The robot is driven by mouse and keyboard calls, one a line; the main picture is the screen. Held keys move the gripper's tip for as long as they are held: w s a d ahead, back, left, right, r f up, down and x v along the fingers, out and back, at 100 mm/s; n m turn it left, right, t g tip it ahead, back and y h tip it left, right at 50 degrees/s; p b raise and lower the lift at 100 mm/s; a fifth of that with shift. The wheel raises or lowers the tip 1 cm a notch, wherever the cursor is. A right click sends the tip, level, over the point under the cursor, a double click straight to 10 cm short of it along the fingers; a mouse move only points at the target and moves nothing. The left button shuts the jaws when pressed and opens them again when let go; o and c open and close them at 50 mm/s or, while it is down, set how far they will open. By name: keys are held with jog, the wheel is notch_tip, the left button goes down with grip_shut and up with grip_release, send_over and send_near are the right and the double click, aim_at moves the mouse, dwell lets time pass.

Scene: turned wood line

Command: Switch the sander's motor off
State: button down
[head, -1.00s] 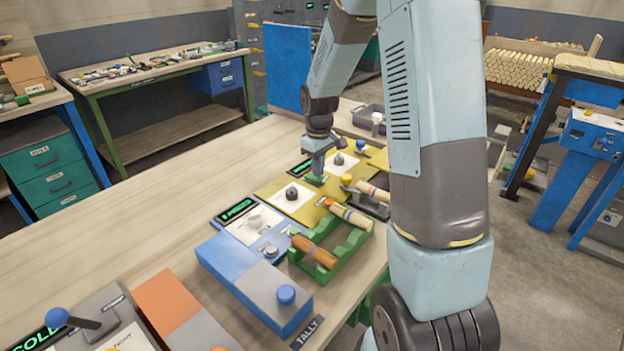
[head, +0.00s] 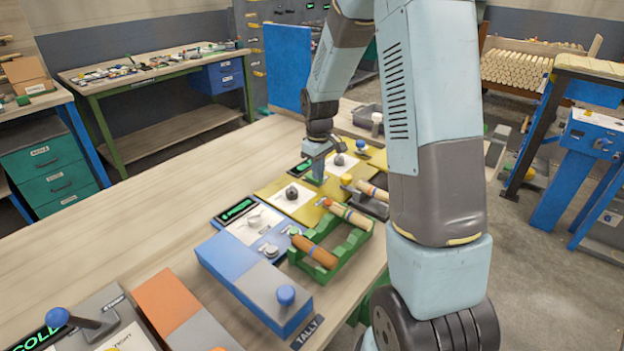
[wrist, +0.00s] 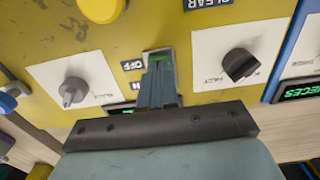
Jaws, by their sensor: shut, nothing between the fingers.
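A yellow control panel (head: 270,187) lies on the bench, and it fills much of the wrist view (wrist: 100,35). It carries a small green switch (wrist: 160,58) in a recess, beside an OFF label (wrist: 131,65) and a partly hidden ON label. My gripper (head: 317,181) is shut and empty, pointing down at the panel. In the wrist view its fingertips (wrist: 159,68) are at the switch and cover part of it; I cannot tell whether they touch it. No label naming the sander is readable.
A black knob (wrist: 240,65) and a grey knob (wrist: 73,92) flank my fingers. A green rack (head: 345,246) with turned wooden handles stands at the panel's front. A blue box with a blue button (head: 286,294) is nearer.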

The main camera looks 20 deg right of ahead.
jog(key=shift+r, duration=3.45)
jog(key=s+r+m+t, duration=0.3)
jog(key=s+r, duration=1)
jog(key=r, duration=0.1)
jog(key=s+r+m+t, duration=0.1)
jog(key=s+r+m, duration=0.1)
jog(key=s, duration=0.6)
jog(key=s+r+m+t, duration=0.1)
jog(key=s+r, duration=0.1)
jog(key=s, duration=0.6)
jog(key=shift+a+r+m+t, duration=0.15)
jog(key=shift+r+m+t, duration=0.15)
jog(key=shift+m, duration=0.1)
jog(key=shift+w, duration=0.1)
